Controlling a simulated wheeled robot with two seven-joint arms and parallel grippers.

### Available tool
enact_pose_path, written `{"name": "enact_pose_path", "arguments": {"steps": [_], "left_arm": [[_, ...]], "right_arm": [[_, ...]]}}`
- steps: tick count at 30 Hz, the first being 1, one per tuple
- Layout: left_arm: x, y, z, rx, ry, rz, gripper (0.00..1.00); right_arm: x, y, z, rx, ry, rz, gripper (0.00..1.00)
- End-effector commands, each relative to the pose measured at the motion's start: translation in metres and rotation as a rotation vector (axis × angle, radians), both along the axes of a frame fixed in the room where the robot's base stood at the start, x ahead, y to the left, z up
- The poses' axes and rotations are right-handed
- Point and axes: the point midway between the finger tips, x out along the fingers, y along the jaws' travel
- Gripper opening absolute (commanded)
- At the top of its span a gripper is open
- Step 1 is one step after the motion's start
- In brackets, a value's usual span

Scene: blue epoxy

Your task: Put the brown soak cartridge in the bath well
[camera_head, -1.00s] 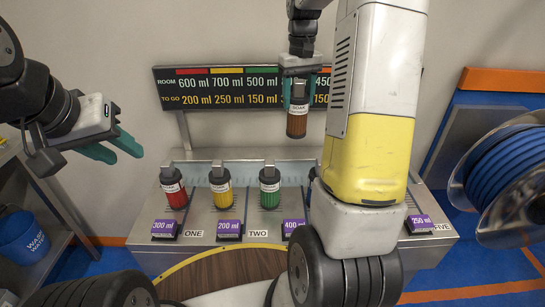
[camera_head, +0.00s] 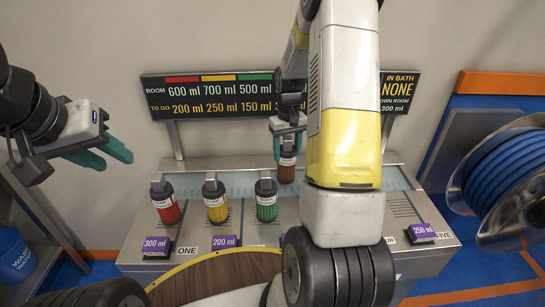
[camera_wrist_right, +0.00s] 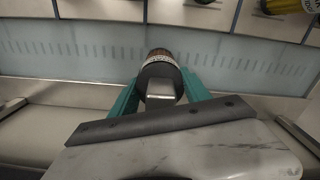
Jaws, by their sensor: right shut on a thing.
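The brown soak cartridge (camera_head: 287,168) has a black top and a white label. My right gripper (camera_head: 287,143) is shut on its top and holds it upright near the back of the steel bench, just right of the green cartridge. In the right wrist view the cartridge (camera_wrist_right: 160,78) sits between the teal fingers (camera_wrist_right: 160,92), over a long pale blue strip with tick marks, the bath well (camera_wrist_right: 75,50). Whether it touches the well cannot be told. My left gripper (camera_head: 112,152) is open and empty at the left, above the floor and shelf side.
Red (camera_head: 165,203), yellow (camera_head: 215,200) and green (camera_head: 265,198) cartridges stand in a row on the bench (camera_head: 200,235). A sign board (camera_head: 215,97) stands behind. My right arm hides the bench's middle right. A blue hose reel (camera_head: 505,180) is at the right.

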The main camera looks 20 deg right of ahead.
Motion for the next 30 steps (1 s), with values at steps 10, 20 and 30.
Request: {"name": "enact_pose_path", "arguments": {"steps": [10,20,30], "left_arm": [[0.0,0.0,0.0,0.0,0.0,0.0,0.36],[0.0,0.0,0.0,0.0,0.0,0.0,0.36],[0.0,0.0,0.0,0.0,0.0,0.0,0.36]], "right_arm": [[-0.001,0.0,-0.036,0.0,0.003,0.001,0.0],[0.0,0.0,-0.053,-0.001,-0.001,0.001,0.0],[0.0,0.0,-0.056,0.0,0.0,0.0,0.77]]}}
